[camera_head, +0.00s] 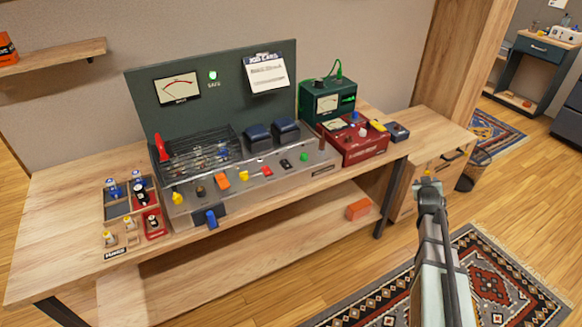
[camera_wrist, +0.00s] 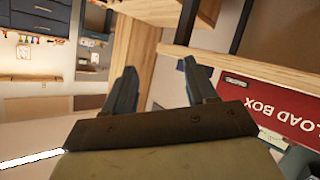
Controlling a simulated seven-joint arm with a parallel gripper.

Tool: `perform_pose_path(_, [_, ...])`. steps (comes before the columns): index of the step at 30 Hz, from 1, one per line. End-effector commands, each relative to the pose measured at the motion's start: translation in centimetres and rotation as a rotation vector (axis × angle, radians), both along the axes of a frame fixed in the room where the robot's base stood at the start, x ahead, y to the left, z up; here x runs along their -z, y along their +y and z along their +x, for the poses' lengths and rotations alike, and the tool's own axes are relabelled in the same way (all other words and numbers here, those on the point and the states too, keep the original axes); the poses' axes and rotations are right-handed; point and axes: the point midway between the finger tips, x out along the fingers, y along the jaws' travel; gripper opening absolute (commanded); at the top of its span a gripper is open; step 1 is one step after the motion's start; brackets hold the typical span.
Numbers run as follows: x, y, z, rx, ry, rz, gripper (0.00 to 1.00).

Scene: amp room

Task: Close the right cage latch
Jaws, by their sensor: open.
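The dark wire cage (camera_head: 200,158) sits on the grey panel of the bench unit, with a red lever at its left end. Two small yellow pieces stand at its front edge, a left one (camera_head: 177,198) and a right one (camera_head: 244,175). They look like latches, but they are too small to tell whether either is open or shut. My gripper (camera_head: 428,182) is in the air to the right of the bench, well away from the cage. In the wrist view my gripper (camera_wrist: 159,73) has its fingers apart with nothing between them. The cage is not visible there.
The red load box (camera_head: 362,150) and green meter box (camera_head: 328,102) stand right of the cage; the load box (camera_wrist: 268,105) also shows in the wrist view. Two dark blue blocks (camera_head: 271,135) sit beside the cage. A parts tray (camera_head: 118,211) lies at left.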

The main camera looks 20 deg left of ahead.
Motion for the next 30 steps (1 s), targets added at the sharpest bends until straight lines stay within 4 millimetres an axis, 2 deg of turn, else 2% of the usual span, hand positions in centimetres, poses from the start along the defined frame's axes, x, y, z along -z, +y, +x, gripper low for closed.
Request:
perform_pose_path(1, [-1.3,2.7,2.1,-0.005,-0.003,0.071,0.57])
perform_pose_path(5, [-4.5,9.6,5.3,-0.008,0.018,0.281,0.57])
perform_pose_path(6, [-5.6,12.0,6.2,-0.013,0.029,0.347,0.57])
perform_pose_path(10, [-9.4,20.0,8.2,-0.033,0.078,0.555,0.57])
perform_pose_path(15, [-14.3,30.5,8.9,-0.065,0.186,0.792,0.57])
perform_pose_path(18, [-16.1,36.0,8.0,-0.065,0.283,0.891,0.57])
perform_pose_path(23, [-16.6,43.5,4.4,0.016,0.494,0.965,0.57])
perform_pose_path(26, [-16.6,47.6,1.4,0.115,0.632,0.976,0.57])
perform_pose_path(30, [-17.1,52.9,-3.7,0.298,0.8,0.959,0.57])
